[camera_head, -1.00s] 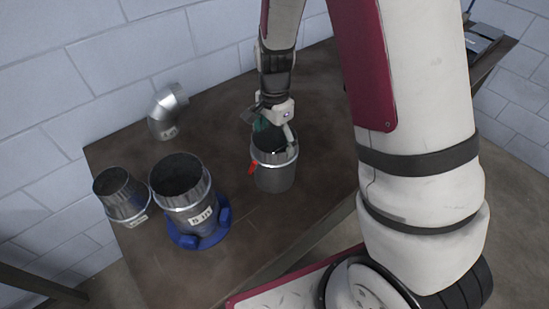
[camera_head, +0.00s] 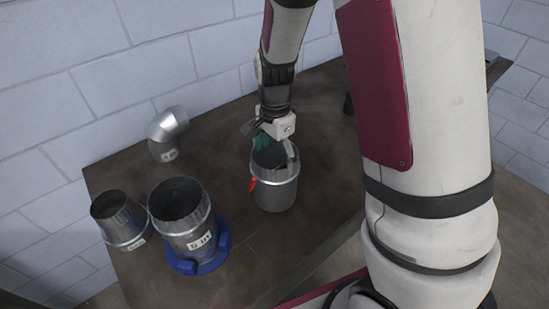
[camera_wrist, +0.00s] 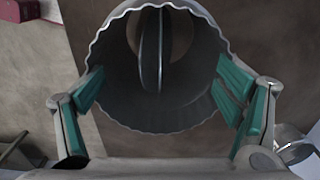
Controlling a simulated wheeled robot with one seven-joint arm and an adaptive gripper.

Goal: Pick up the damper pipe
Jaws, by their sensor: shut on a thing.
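The damper pipe (camera_head: 274,190) is a grey metal cylinder with a bright band and a small red handle (camera_head: 252,184) on its left side. It stands upright on the brown table in the head view. My gripper (camera_head: 275,152) is at its top rim, shut on it from above. In the wrist view the pipe (camera_wrist: 165,108) has a wavy open rim, with the thin damper plate (camera_wrist: 150,48) seen edge-on inside. The teal finger pads of my gripper (camera_wrist: 163,90) press on its outside from both sides. Whether its base touches the table is hard to tell.
The table (camera_head: 250,240) holds a pipe (camera_head: 182,215) in a blue ring base, a tapered pipe (camera_head: 118,218) at its left edge and an elbow pipe (camera_head: 165,136) at the back. A block wall (camera_head: 90,90) stands behind. Table around the damper pipe is clear.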

